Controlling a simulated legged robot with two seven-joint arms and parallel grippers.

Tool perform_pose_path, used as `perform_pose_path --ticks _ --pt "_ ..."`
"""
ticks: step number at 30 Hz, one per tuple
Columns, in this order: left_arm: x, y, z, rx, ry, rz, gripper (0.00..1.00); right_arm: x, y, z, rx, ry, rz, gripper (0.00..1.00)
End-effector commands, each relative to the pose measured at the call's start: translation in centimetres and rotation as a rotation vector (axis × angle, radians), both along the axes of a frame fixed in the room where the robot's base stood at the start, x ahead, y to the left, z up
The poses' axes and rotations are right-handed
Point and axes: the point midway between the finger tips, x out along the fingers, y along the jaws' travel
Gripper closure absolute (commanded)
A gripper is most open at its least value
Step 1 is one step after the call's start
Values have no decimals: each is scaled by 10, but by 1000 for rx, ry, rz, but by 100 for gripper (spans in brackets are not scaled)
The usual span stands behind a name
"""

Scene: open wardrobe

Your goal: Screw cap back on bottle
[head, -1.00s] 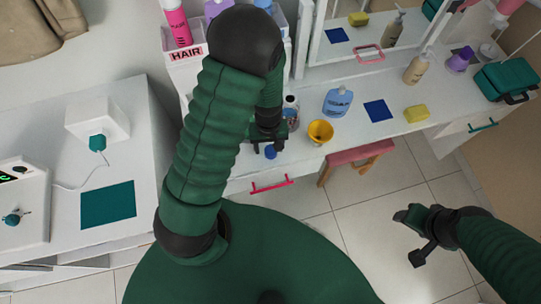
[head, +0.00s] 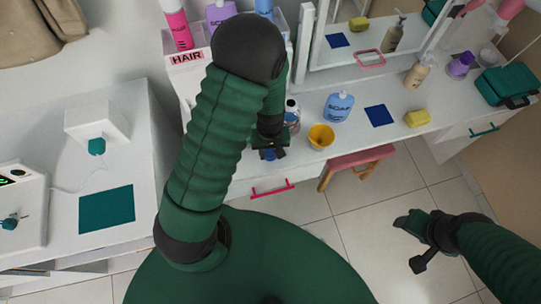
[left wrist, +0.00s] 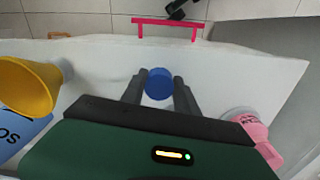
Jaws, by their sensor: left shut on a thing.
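My left gripper (head: 270,152) reaches down at the front edge of the white vanity top. It is shut on a small blue cap (left wrist: 159,84), which sits between the two fingertips in the left wrist view. In the head view the blue cap (head: 269,155) is partly hidden by the fingers. A small bottle (head: 292,111) stands just right of the left gripper, partly covered by it, and its top is hard to make out. My right gripper (head: 408,242) is open and empty over the tiled floor at the right.
A blue cloth (head: 379,115) and yellow sponge (head: 417,118) lie farther right. A pink drawer handle (head: 272,189) and a pink stool (head: 361,156) are in front.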

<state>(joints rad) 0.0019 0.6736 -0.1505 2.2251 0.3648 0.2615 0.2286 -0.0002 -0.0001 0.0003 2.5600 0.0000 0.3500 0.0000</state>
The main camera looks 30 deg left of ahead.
Motion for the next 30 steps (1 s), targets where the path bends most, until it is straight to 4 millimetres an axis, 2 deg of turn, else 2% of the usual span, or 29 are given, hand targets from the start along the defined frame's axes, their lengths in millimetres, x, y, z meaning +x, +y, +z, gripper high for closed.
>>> perform_pose_path --ticks 30 --pt "-2 -1 48 -2 2 -2 100 0 0 47 0 0 -1 43"
